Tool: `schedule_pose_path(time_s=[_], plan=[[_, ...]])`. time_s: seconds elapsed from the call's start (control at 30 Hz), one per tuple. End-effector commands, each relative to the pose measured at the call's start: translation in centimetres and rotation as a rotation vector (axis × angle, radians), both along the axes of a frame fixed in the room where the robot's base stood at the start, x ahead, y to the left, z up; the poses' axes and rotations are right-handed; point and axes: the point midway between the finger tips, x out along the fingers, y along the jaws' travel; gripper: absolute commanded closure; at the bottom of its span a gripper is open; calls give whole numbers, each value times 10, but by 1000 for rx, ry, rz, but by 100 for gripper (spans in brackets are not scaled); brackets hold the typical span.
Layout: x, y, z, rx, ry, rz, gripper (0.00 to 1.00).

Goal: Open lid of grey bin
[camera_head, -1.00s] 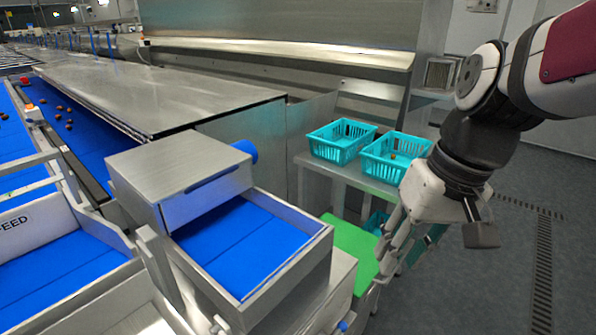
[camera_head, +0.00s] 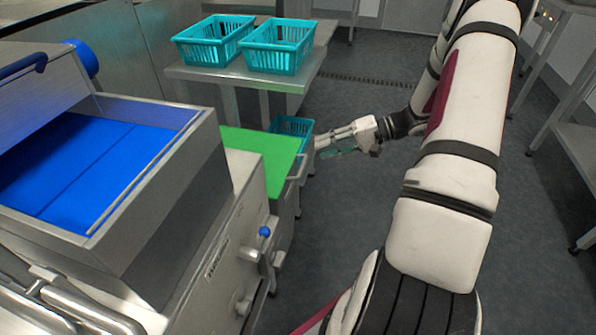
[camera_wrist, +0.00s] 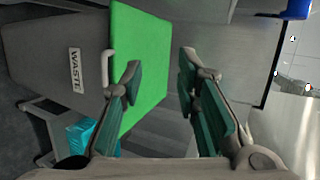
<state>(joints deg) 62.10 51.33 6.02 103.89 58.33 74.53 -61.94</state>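The grey bin (camera_head: 284,222) stands beside the steel machine, with its flat green lid (camera_head: 258,160) shut on top. A grey bar handle (camera_head: 303,168) shows at the lid's right edge. In the wrist view the bin (camera_wrist: 60,38) is labelled WASTE, and its green lid (camera_wrist: 143,35) and handle (camera_wrist: 106,68) lie ahead of the fingers. My gripper (camera_head: 320,147) is to the right of the lid, with its fingers pointing left. In the wrist view my gripper (camera_wrist: 160,72) is open and empty, its fingers spread apart. The handle is outside the gap, left of the left finger.
Two teal baskets (camera_head: 214,45) (camera_head: 278,50) stand on a steel table (camera_head: 240,78) behind the bin. Another teal crate (camera_head: 291,126) sits low behind the lid. The machine with its blue tray (camera_head: 90,160) is at left. Open grey floor (camera_head: 340,215) lies right of the bin.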

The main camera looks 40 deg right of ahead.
Motion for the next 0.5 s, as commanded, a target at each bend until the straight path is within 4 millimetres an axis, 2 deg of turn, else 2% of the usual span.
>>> schedule_pose_path(time_s=[0.03, 0.1, 0.2, 0.3, 0.5], plan=[[-2, -16, -29, 33, -25, -54, 71], [-4, -34, -54, 63, -67, -117, 71], [-8, -53, -81, 89, -114, -189, 71], [-11, -64, -99, 104, -143, -237, 71], [-8, -67, -109, 111, -162, -264, 71]])
